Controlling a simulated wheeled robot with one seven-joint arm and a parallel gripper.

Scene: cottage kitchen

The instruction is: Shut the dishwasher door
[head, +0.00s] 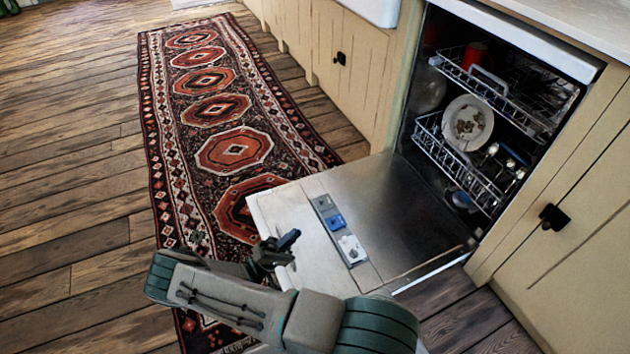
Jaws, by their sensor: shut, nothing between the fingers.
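The dishwasher door (385,215) is folded down and lies open, roughly level above the floor. Its inner face shows a detergent dispenser (338,228). The dishwasher (413,95) stands open in the cabinet row, with racks holding a plate, a red cup and other dishes. My gripper (288,240) is shut and empty. It appears at the left outer end of the door, near its edge; I cannot tell whether it touches. My arm hides the near left corner of the door.
A patterned runner rug (232,150) lies on the wooden floor (70,170) left of the door. Cream cabinets (350,50) with dark knobs flank the dishwasher. The floor at left is clear.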

